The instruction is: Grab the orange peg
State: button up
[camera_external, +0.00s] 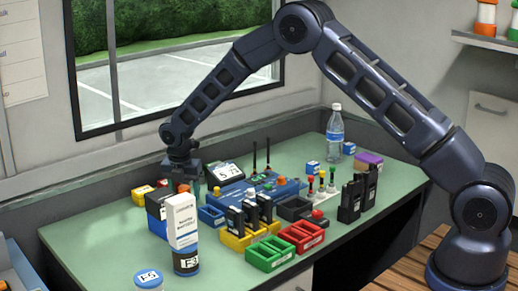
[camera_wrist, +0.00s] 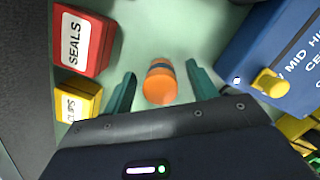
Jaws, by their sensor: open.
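The orange peg (camera_wrist: 160,83) stands on the green table in the wrist view, with an orange top and a dark band near its far end. My gripper (camera_wrist: 161,72) is open, with one teal finger on each side of the peg and a visible gap on both sides. In the external view my gripper (camera_external: 184,168) points down over the back left of the table. A small orange patch (camera_external: 183,188) shows just below it, partly hidden by a white box in front.
In the wrist view, a red SEALS box (camera_wrist: 84,40) and a yellow clips box (camera_wrist: 78,101) lie left; a blue case with a yellow knob (camera_wrist: 270,83) lies right. In the external view, a tall white box (camera_external: 183,222) stands in front of my gripper.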

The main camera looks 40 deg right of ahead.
jog(key=shift+f, duration=0.4)
jog(key=c, duration=1.1)
jog(key=shift+r, duration=0.15)
